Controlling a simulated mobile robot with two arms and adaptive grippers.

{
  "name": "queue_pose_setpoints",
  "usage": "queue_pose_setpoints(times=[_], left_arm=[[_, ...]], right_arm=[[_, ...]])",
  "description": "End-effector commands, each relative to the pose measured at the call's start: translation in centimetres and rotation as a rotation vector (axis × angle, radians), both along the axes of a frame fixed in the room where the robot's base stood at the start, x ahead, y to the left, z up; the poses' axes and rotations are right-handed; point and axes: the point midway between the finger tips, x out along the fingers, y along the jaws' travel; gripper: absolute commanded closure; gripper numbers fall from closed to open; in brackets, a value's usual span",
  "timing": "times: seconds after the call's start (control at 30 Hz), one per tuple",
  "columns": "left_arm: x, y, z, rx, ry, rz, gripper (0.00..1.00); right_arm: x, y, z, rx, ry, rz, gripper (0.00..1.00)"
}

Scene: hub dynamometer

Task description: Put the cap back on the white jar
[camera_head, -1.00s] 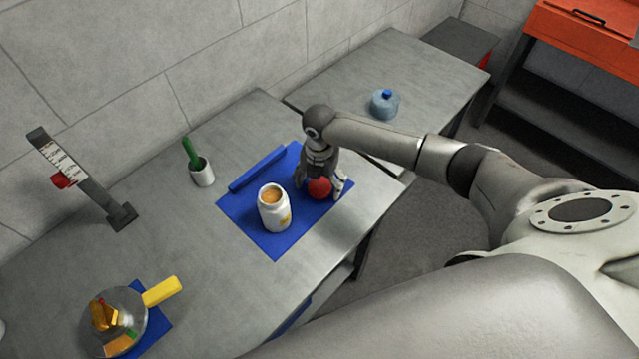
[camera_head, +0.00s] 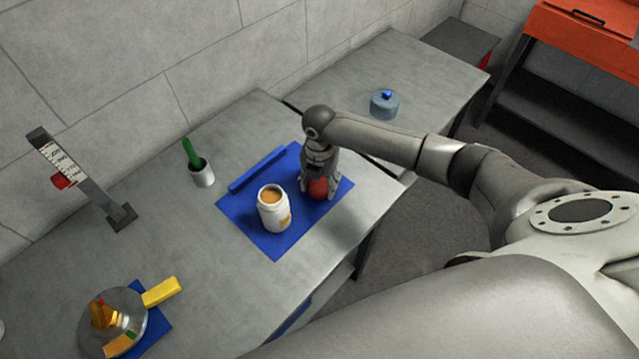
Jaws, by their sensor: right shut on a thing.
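The white jar (camera_head: 273,213) stands upright and open on the blue mat (camera_head: 277,246), with orange-brown contents showing at its mouth. The red cap (camera_head: 318,188) is on the mat just to the right of the jar, apart from it. My right gripper (camera_head: 320,190) points down over the cap and is shut on it, its fingers on either side. The fingers hide part of the cap, and I cannot tell whether it touches the mat. My left gripper is not in view.
A blue bar (camera_head: 257,169) lies along the mat's back edge. A cup with a green-handled tool (camera_head: 202,174) stands left of it.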

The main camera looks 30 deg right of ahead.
Motion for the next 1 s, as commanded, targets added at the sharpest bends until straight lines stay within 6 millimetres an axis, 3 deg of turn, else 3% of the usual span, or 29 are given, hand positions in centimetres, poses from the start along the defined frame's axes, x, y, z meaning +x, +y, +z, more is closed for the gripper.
queue_pose_setpoints(times=[0.17,0.3,0.67,1.0], left_arm=[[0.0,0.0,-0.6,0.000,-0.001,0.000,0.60],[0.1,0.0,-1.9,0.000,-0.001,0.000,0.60],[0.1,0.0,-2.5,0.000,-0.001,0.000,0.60],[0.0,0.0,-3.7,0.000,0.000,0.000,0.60]], right_arm=[[0.1,0.0,0.9,0.001,-0.003,0.000,0.53],[0.2,-0.1,3.0,0.001,-0.007,0.001,0.53],[-5.3,-0.9,9.2,-0.002,-0.003,0.002,0.53],[-11.3,-1.7,11.6,-0.001,-0.001,0.000,0.53]])
